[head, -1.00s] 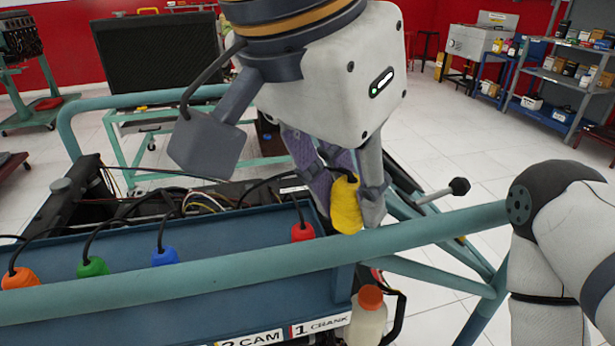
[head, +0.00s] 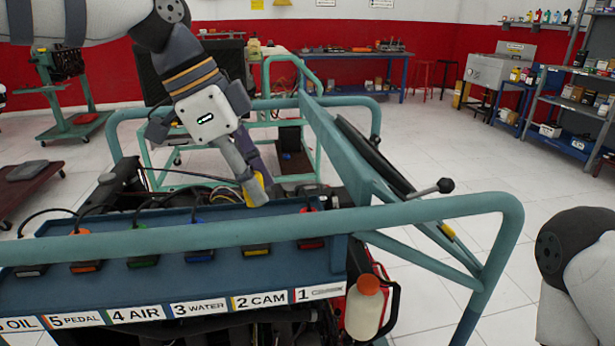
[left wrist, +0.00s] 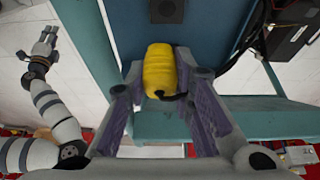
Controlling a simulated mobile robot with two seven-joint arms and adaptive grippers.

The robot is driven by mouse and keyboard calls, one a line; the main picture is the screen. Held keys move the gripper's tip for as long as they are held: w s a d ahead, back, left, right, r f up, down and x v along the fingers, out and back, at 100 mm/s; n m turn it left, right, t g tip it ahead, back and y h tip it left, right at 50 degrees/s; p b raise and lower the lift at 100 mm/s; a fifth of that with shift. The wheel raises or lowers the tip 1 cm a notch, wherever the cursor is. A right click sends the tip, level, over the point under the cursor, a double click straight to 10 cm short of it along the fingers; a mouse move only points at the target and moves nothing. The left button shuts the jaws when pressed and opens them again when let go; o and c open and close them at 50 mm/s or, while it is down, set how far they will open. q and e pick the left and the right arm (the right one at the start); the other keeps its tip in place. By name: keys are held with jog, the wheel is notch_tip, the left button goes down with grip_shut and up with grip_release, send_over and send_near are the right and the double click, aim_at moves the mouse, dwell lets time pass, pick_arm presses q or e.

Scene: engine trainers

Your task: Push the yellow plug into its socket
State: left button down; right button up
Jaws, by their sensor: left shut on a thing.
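The yellow plug (head: 258,190) is in my left gripper (head: 254,188), held above the blue panel (head: 225,267) behind the front teal bar. In the left wrist view the plug (left wrist: 159,70) lies between the two fingers, its cable end towards me. A dark socket with a yellowish edge (head: 257,250) sits above the "2 CAM" label (head: 260,300), below the plug and apart from it. In the left wrist view a black socket (left wrist: 166,11) shows beyond the plug's tip. My right gripper (left wrist: 46,38) shows small in the left wrist view, apparently open and empty.
The teal bar (head: 425,209) runs across in front of the panel. A red plug (head: 308,209) and its socket (head: 311,243) are to the right. The blue-edged socket (head: 200,255) is to the left. A bottle with an orange cap (head: 365,308) hangs below the bar.

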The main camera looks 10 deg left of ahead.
pick_arm(q)
jog(key=shift+w+a+f, duration=0.2)
jog(key=shift+a+f, duration=0.1)
jog(key=shift+a, duration=0.05)
jog(key=shift+w, duration=0.15)
pick_arm(e)
jog(key=shift+w, duration=0.15)
